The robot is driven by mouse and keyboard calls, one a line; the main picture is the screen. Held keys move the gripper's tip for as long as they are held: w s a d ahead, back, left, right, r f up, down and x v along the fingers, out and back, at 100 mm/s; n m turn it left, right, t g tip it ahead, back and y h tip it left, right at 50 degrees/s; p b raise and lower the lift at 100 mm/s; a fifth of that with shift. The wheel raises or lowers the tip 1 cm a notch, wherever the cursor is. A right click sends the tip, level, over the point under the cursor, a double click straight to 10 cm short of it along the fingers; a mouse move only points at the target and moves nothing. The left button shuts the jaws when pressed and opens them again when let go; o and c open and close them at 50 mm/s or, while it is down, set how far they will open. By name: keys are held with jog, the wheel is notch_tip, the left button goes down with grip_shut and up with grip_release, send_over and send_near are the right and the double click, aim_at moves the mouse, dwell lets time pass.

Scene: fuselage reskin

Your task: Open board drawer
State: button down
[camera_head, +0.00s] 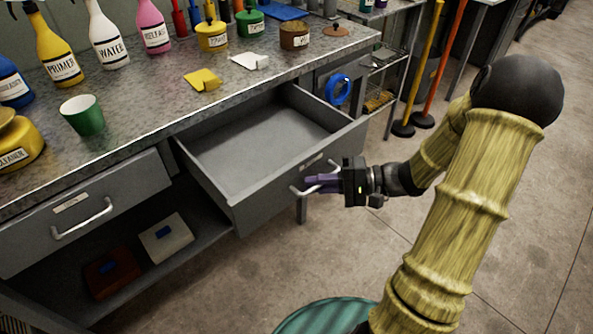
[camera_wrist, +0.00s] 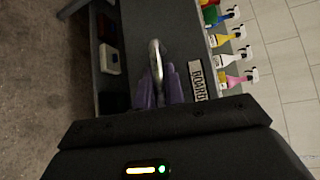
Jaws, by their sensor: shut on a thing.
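The board drawer (camera_head: 265,150) is pulled well out from under the workbench, and its grey tray looks empty in the head view. Its front carries a label, which reads "BOARD" in the wrist view (camera_wrist: 197,83). My gripper (camera_head: 318,182) is at the drawer front, its purple fingers shut on the metal bar handle (camera_head: 301,191). In the wrist view the handle (camera_wrist: 155,60) runs between the two purple fingertips of my gripper (camera_wrist: 160,88).
A second drawer (camera_head: 85,218) at left is closed. Bottles, a green cup (camera_head: 83,115) and jars stand on the bench top (camera_head: 150,100). Two boxes lie on the lower shelf (camera_head: 205,235). Brooms (camera_head: 425,70) stand behind at right.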

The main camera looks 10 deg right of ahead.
jog(key=shift+s+d, duration=0.4)
jog(key=shift+s, duration=0.3)
jog(key=shift+s+d, duration=0.4)
jog(key=shift+s, duration=0.25)
jog(key=c, duration=1.5)
grip_release()
jog(key=shift+w, duration=0.1)
jog(key=p+v, duration=0.3)
jog(key=v, duration=1.4)
jog(key=shift+d, duration=0.15)
